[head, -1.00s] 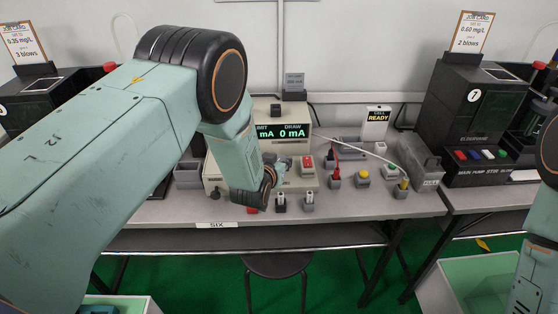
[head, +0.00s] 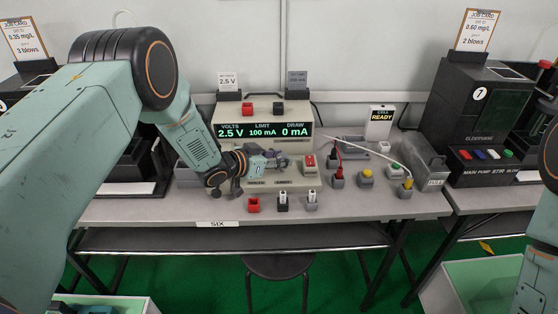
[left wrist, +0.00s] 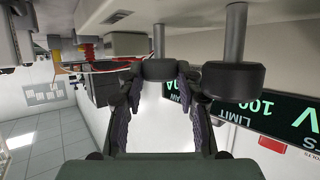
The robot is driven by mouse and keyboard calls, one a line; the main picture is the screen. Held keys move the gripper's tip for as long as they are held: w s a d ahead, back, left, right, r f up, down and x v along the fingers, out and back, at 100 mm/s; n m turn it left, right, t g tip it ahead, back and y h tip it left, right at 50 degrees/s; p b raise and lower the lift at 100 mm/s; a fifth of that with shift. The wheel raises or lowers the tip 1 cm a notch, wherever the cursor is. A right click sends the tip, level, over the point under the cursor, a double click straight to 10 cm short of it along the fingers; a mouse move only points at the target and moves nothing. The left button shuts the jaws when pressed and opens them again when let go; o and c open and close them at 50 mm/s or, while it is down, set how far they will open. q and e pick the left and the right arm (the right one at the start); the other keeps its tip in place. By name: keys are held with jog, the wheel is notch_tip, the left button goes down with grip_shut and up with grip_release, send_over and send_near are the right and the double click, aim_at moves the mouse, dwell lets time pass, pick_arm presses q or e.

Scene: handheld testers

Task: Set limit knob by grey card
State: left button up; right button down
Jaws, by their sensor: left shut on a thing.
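The bench power supply (head: 262,110) has a lit display (head: 264,130) reading 2.5 V, limit 100 mA, draw 0 mA. The grey card (head: 297,81) stands on its top right; its small print ends in mA, but I cannot read the figure surely. My left gripper (head: 272,160) is at the front panel, shut on the limit knob, which is largely hidden in the head view. In the left wrist view the black limit knob (left wrist: 158,70) sits between the fingertips, with a second black knob (left wrist: 234,80) beside it. My right gripper is out of view.
A white card (head: 228,82) reading 2.5 V stands on the supply's top left. A red switch (head: 309,161) is right of the knobs.

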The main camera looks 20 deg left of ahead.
pick_arm(q)
jog(key=shift+w+m+g+h, duration=0.1)
jog(key=shift+m+g+h, duration=0.3)
jog(key=shift+m+h, duration=0.2)
jog(key=o, duration=1.2)
jog(key=shift+c, duration=0.2)
